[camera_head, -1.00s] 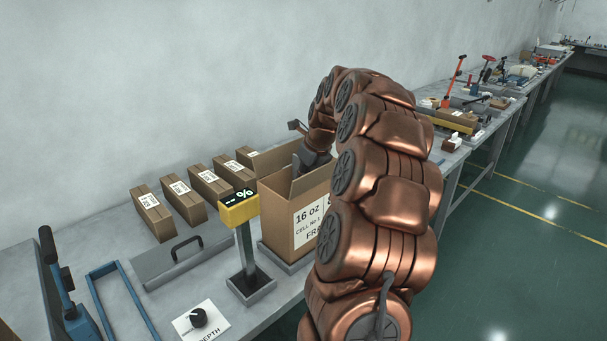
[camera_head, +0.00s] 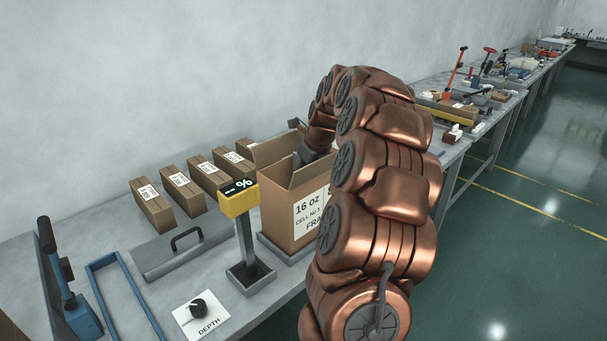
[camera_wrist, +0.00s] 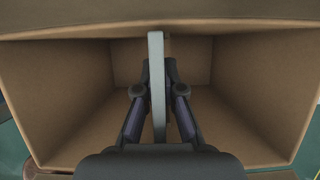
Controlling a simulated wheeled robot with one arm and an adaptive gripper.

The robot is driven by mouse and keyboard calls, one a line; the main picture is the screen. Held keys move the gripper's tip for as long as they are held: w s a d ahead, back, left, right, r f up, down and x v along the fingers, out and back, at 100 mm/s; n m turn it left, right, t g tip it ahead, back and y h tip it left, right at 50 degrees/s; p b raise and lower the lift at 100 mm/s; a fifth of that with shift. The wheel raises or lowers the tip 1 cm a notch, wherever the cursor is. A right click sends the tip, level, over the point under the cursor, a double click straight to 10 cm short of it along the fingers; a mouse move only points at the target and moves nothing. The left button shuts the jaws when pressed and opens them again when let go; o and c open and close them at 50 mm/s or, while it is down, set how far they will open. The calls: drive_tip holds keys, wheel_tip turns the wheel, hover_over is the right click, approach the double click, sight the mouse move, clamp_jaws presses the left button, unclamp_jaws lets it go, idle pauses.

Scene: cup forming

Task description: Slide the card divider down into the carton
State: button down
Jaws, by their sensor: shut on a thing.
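The carton (camera_head: 284,221) is an open brown box with a printed white label, standing on the bench left of my arm. In the wrist view I look down into it, and its inner walls (camera_wrist: 75,90) surround my gripper. My gripper (camera_wrist: 157,78) is shut on the card divider (camera_wrist: 158,105), a pale grey sheet seen edge-on between the fingers. The divider stands upright near the middle of the carton's width. Its lower edge is hidden, so its depth cannot be told. In the head view, my gripper (camera_head: 306,158) is partly hidden at the carton's mouth.
A yellow display on a post (camera_head: 238,199) stands close to the carton's left front. Several closed cartons (camera_head: 152,206) line the wall behind.

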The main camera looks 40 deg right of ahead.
drive_tip(key=shift+f+b, duration=0.3)
drive_tip(key=shift+f, duration=0.65)
drive_tip(key=c, duration=1.2)
unclamp_jaws()
drive_tip(key=v, duration=1.2)
drive_tip(key=shift+r, duration=0.1)
